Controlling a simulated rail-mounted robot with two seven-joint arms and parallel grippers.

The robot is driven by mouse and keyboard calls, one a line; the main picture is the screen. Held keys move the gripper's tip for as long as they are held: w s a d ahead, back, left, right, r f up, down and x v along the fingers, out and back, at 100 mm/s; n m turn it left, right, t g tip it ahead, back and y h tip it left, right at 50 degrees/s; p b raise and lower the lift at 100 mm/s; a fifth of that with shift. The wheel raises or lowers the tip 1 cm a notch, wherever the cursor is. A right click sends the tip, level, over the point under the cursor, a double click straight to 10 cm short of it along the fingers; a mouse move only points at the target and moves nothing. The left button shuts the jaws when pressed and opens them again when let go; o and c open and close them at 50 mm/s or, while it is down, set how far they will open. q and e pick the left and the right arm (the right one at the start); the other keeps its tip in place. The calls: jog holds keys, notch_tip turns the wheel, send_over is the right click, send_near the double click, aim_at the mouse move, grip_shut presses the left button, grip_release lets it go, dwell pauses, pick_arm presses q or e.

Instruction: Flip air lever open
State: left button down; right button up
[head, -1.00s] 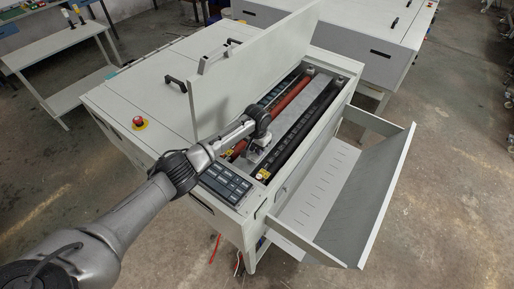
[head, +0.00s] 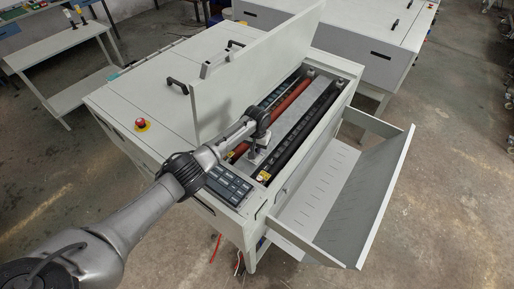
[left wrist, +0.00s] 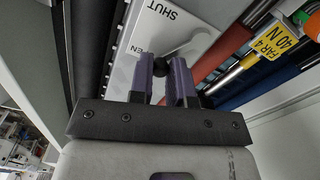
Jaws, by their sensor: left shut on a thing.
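The air lever (left wrist: 186,48) shows in the left wrist view as a pale bar with a black knob (left wrist: 160,67), in front of a white panel (left wrist: 150,30). The panel reads "SHUT" at the top and a partly hidden word ending in "EN" lower down. The knob end is closer to "EN". My left gripper (left wrist: 163,82) has its two purple fingers on either side of the knob, shut on it. In the head view my left gripper (head: 256,156) is down inside the open plate processor (head: 130,95), and the lever cannot be made out there. My right gripper is not in view.
The raised lid (head: 255,70) stands close behind my left arm. A red roller (head: 290,105) and a black roller (head: 310,120) flank the gripper. A keypad (head: 228,186) and a red emergency button (head: 141,123) are on the machine. An angled tray (head: 350,200) juts out right.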

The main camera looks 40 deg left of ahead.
pick_arm(q)
jog(key=c, duration=1.1)
grip_release()
jog(key=shift+r, duration=0.5)
notch_tip(320, 180, up, 13)
jog(key=shift+f, duration=0.1)
